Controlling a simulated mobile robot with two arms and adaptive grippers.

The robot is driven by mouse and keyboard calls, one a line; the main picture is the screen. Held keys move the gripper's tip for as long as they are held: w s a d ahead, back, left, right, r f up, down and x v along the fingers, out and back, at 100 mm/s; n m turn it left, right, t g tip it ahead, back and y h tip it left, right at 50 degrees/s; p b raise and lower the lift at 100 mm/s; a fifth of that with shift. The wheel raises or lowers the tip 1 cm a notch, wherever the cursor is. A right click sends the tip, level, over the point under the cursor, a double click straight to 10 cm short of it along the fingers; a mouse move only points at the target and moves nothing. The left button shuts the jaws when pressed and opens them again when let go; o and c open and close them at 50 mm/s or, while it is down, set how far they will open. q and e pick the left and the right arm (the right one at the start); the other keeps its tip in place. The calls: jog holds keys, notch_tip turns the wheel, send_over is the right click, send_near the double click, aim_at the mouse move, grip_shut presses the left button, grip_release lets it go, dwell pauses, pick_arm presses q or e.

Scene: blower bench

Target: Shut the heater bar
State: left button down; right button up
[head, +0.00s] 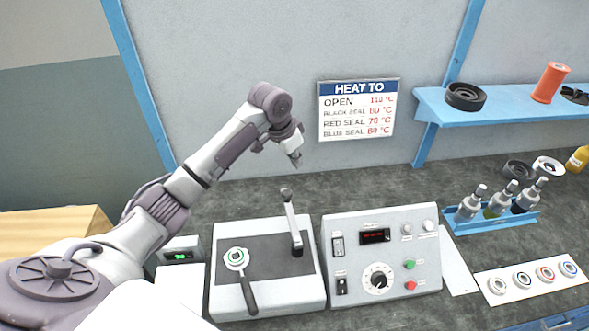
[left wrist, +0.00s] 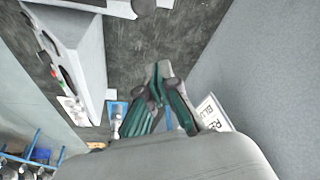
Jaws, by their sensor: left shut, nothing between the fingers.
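A grey sealing unit with a dark top plate (head: 262,262) stands on the bench. What looks like the heater bar (head: 290,218), a narrow metal arm with a dark foot, stands raised and nearly upright at the plate's back right. My left gripper (head: 296,161) is above and behind the bar's top, apart from it, fingers together and empty. Its fingers also show in the left wrist view (left wrist: 165,92). My right gripper is in neither view.
A control box (head: 381,255) with dial and buttons stands right of the unit. A small meter (head: 181,256) is at its left. A blue bottle rack (head: 505,222), a card with several rings (head: 531,280) and a blue shelf (head: 510,108) are to the right. The bench behind is clear.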

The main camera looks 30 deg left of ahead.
pick_arm(q)
notch_tip(320, 180, down, 9)
jog(key=p, duration=0.6)
jog(key=shift+s, duration=0.35)
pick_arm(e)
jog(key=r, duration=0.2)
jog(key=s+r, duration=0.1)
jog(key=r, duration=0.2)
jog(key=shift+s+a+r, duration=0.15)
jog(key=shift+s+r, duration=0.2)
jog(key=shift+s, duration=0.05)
